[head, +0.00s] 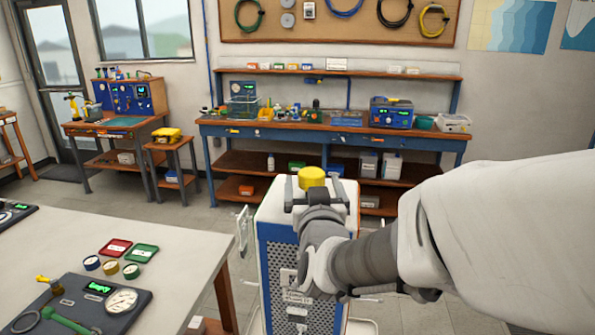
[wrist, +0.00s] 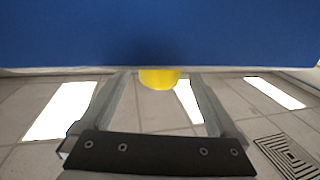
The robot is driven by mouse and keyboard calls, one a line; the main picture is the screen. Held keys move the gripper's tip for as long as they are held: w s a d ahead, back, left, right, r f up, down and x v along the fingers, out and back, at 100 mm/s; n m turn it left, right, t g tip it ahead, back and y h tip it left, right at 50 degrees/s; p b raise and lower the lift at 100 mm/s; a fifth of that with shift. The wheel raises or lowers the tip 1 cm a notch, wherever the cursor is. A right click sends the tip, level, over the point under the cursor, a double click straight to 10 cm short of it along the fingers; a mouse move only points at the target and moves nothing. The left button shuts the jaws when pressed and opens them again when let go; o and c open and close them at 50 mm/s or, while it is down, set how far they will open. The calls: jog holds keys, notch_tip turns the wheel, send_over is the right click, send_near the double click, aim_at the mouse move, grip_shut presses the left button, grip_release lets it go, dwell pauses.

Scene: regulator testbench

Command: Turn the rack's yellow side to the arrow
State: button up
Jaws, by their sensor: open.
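The rack (head: 279,262) appears to be the white cabinet with a dark perforated side, standing on the floor beyond the near table. A round yellow knob (head: 311,177) shows at its top. My gripper (head: 312,191) is open, its fingers either side of the knob in the picture. In the wrist view the knob (wrist: 158,79) lies between the spread finger ends (wrist: 158,84), below a wide blue surface (wrist: 160,35). I cannot tell whether the fingers touch it. My arm hides much of the rack's right side. I can make out no yellow side and no arrow.
The near table (head: 185,240) at left holds a gauge panel (head: 75,308), small round parts and red and green cards. A long blue workbench (head: 330,135) stands behind the rack. A small stand (head: 170,143) and another bench are further left. Floor is open between.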

jog(key=shift+w, duration=1.55)
grip_shut()
